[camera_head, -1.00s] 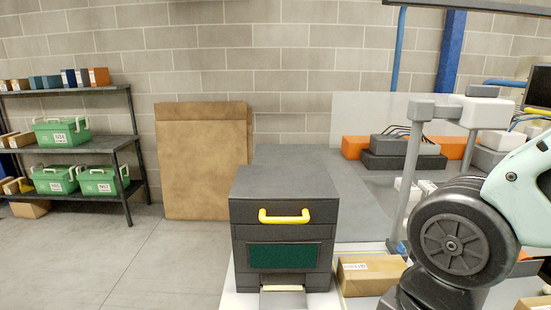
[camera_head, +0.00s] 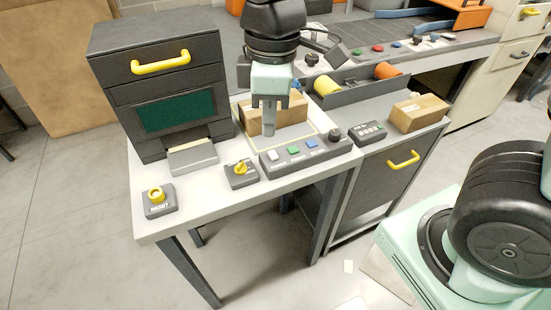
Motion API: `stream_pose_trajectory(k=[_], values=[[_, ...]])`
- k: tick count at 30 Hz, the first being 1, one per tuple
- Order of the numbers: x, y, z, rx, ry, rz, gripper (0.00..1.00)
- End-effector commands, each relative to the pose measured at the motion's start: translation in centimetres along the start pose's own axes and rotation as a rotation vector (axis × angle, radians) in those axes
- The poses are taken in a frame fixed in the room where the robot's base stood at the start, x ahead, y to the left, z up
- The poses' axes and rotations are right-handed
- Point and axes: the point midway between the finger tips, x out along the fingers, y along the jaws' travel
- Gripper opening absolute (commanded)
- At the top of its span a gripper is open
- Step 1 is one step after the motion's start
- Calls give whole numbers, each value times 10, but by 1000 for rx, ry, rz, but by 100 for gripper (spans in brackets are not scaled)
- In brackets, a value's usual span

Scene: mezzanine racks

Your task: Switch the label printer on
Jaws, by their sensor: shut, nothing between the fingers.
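The label printer is probably the dark box (camera_head: 122,47) with a yellow handle, a dark green window (camera_head: 175,111) and a pale label slot at its front, standing on the left of the bench. In front of it are a yellow knob on a small grey base marked RESET (camera_head: 155,201) and a yellow rotary switch (camera_head: 240,173). I cannot tell which control is the printer's. My gripper (camera_head: 268,132) is shut and empty, pointing down just behind the panel's left part.
A cardboard box (camera_head: 290,112) stands right behind my gripper. To the right are a grey rack with yellow and orange rolls (camera_head: 327,83), a small keypad (camera_head: 367,131), another carton (camera_head: 418,112) and a cabinet with a yellow handle (camera_head: 403,160). Open floor lies front left.

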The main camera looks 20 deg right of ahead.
Motion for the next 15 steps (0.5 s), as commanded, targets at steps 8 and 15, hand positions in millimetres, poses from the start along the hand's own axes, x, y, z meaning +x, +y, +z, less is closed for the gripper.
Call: stream_pose_trajectory(k=[8,15], values=[[27,84,5,-307,-36,20,0],[28,109,11,-412,-57,25,0]])
